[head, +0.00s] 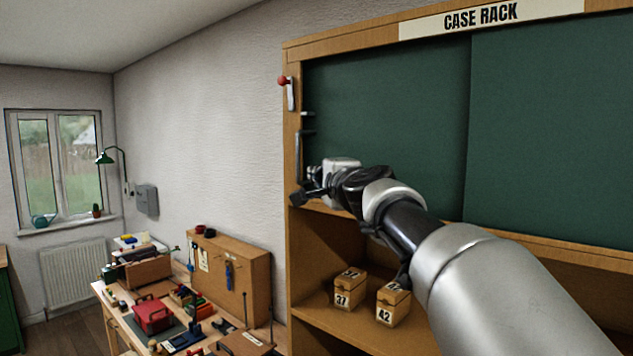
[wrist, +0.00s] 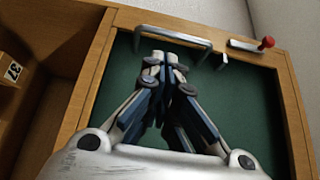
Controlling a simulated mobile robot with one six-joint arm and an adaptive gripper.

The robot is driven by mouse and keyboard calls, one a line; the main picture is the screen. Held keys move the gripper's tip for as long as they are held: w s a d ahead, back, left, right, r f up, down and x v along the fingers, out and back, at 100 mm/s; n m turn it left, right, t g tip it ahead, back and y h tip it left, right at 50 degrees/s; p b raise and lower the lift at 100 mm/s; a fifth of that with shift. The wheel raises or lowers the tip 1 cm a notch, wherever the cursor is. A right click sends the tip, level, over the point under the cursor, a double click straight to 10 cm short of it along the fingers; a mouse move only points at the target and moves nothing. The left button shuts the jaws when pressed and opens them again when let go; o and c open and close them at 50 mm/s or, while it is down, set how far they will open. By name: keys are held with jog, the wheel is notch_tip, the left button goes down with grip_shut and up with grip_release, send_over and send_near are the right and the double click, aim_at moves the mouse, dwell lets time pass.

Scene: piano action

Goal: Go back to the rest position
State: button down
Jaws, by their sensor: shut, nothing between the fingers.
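My gripper (head: 305,192) is at the left edge of the case rack (head: 292,240), beside the lower left of its green panel (head: 385,110). In the wrist view its fingers (wrist: 165,62) are together and hold nothing. The fingertips are close to a metal bar handle (wrist: 185,38) on the panel; I cannot tell whether they touch it. The handle also shows in the head view (head: 299,150), just above my gripper. My arm reaches in from the lower right and hides part of the rack's shelves.
A lever with a red knob (head: 284,82) is on the rack's left post. Wooden boxes marked 37 (head: 349,291) and 42 (head: 393,304) stand on the open shelf below. A cluttered workbench (head: 125,318) stands at the left.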

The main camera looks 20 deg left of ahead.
jog(key=s+d+f+n+g+h+b, duration=0.3)
jog(key=s+d+f+b, duration=0.4)
jog(key=s+d+f, duration=0.5)
jog(key=s+d+f+n+g+h+b, duration=0.3)
jog(key=s+d+f+b, duration=0.4)
jog(key=f, duration=1.9)
jog(key=s+d+f+n+g+h+b, duration=0.4)
jog(key=s+d+f+b, duration=0.3)
jog(key=s+d+f, duration=1.2)
jog(key=s, duration=0.5)
jog(key=shift+n+h, duration=0.3)
jog(key=shift+n, duration=0.1)
jog(key=c, duration=2.4)
grip_release()
